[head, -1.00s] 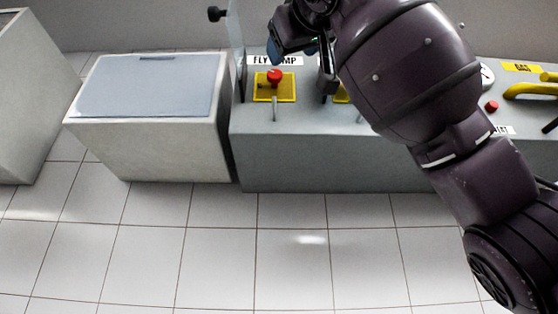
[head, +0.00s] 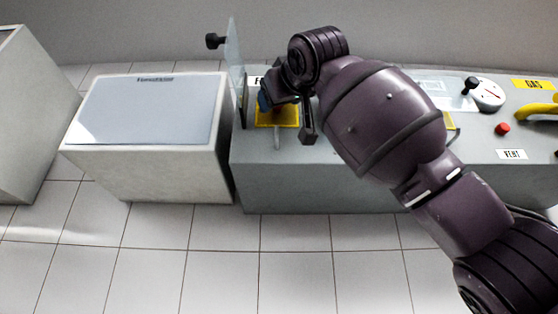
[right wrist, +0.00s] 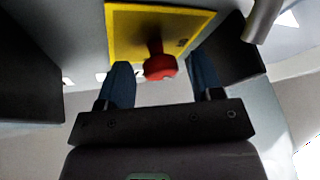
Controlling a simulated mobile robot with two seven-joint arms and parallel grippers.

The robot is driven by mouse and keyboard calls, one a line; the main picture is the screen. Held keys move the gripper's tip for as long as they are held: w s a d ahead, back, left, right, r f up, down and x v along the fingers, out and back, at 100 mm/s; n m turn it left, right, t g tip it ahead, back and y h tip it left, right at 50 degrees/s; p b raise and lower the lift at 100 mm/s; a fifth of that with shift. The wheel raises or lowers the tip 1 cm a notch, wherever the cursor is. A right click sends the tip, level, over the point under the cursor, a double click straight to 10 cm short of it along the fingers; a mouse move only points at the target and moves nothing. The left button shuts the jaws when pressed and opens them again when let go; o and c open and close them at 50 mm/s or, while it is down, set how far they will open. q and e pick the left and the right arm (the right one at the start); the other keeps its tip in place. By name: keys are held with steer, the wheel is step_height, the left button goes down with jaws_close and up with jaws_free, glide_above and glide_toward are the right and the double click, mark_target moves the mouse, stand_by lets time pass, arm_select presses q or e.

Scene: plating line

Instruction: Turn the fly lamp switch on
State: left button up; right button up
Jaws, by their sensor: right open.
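The fly lamp switch is a red knob on a yellow plate. In the right wrist view the red knob (right wrist: 160,66) stands on the yellow plate (right wrist: 124,32), between the two blue fingertips of my open right gripper (right wrist: 162,84). The fingers are apart on either side of the knob, with gaps visible. In the head view my right gripper (head: 281,110) hides the knob and most of the label. I cannot tell the switch's position. My left gripper is not in view.
On the grey console (head: 330,190) to the right are a dial (head: 487,95), a red button (head: 502,128) and a yellow handle (head: 537,110). A pale lidded box (head: 150,175) stands left.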

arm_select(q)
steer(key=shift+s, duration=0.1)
arm_select(e)
steer(key=shift+w+a+r, duration=0.1)
steer(key=shift+w, duration=0.15)
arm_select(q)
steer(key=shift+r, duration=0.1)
arm_select(e)
steer(key=shift+c, duration=0.4)
steer(key=c, duration=0.8)
